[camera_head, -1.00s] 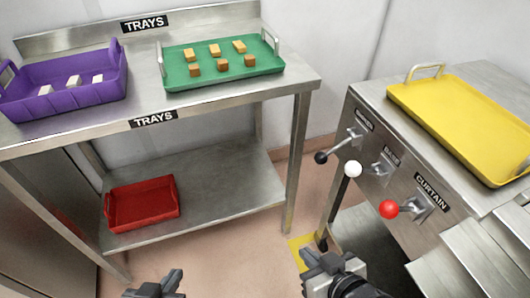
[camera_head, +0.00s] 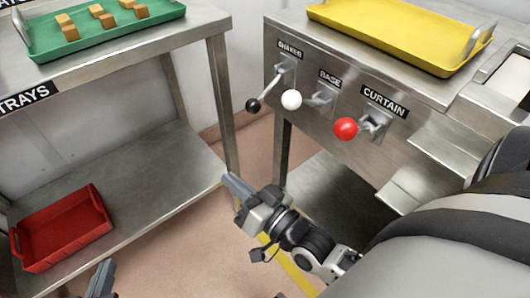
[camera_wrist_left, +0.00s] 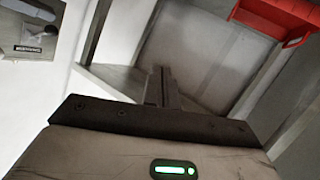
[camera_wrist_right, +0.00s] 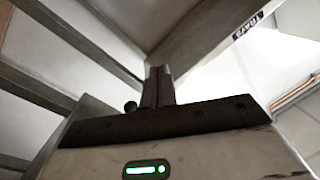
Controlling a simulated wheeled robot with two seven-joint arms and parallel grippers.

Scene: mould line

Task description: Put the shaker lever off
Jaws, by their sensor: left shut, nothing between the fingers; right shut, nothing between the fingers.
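The shaker lever (camera_head: 269,89) is on the front of the steel machine, under the SHAKER label. Its black knob (camera_head: 253,105) hangs down and left of its mount. My right gripper (camera_head: 232,184) is shut and empty, below the black knob and apart from it. In the right wrist view its fingers (camera_wrist_right: 158,84) are together, with a small dark ball beside them that I cannot identify for sure. My left gripper (camera_head: 102,278) is shut and empty at the bottom left, far from the levers. Its closed fingers also show in the left wrist view (camera_wrist_left: 160,85).
The white-knobbed base lever (camera_head: 292,99) and red-knobbed curtain lever (camera_head: 346,129) sit right of the shaker lever. A yellow tray (camera_head: 400,35) lies on the machine. The steel rack (camera_head: 150,170) at left holds a green tray (camera_head: 45,52) and red tray (camera_head: 60,228).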

